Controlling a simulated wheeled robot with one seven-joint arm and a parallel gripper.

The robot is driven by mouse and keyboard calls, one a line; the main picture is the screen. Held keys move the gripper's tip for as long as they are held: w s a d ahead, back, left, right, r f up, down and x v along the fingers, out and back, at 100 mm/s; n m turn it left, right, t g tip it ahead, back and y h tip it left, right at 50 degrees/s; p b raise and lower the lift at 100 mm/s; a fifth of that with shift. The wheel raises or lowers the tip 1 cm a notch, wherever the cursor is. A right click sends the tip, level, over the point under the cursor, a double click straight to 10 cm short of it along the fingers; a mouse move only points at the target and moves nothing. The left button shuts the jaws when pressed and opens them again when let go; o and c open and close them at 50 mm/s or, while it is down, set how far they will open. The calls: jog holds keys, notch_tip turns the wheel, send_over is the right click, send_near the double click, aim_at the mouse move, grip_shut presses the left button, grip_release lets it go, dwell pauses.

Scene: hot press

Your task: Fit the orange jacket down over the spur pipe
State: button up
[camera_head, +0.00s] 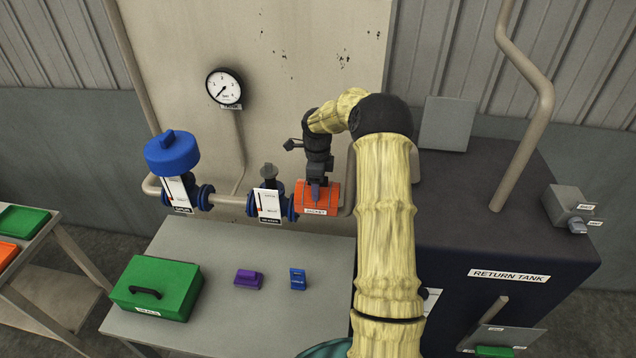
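The orange jacket (328,199) is a short orange piece with a white label on its front. It is in line with the horizontal pipe, just right of a blue flange (293,206). My gripper (317,188) points down at the top middle of the jacket, and its dark fingers look closed on the jacket's top. The spur pipe is mostly hidden behind the jacket and my arm. Whether the jacket is fully seated on it or slightly above it cannot be told from this view.
A blue-capped valve (172,155) and a second valve (269,204) stand on the pipe to the left. The grey bench (225,325) below holds a green box (160,285), a purple block (248,279) and a blue block (298,279). The dark return tank (480,240) stands right.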

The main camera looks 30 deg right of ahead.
jog(key=shift+s+d+r, duration=0.1)
jog(key=shift+s+d, duration=0.05)
jog(key=shift+s+d+p, duration=0.15)
jog(key=shift+d+p, duration=0.2)
jog(key=shift+p, duration=0.2)
jog(key=shift+a, duration=0.1)
jog(key=shift+a+f, duration=0.15)
jog(key=shift+f, duration=0.8)
jog(key=shift+a+f, duration=0.1)
jog(key=shift+f, duration=0.85)
jog(key=shift+w, duration=0.2)
jog(key=shift+f, duration=0.1)
jog(key=shift+f, duration=1.5)
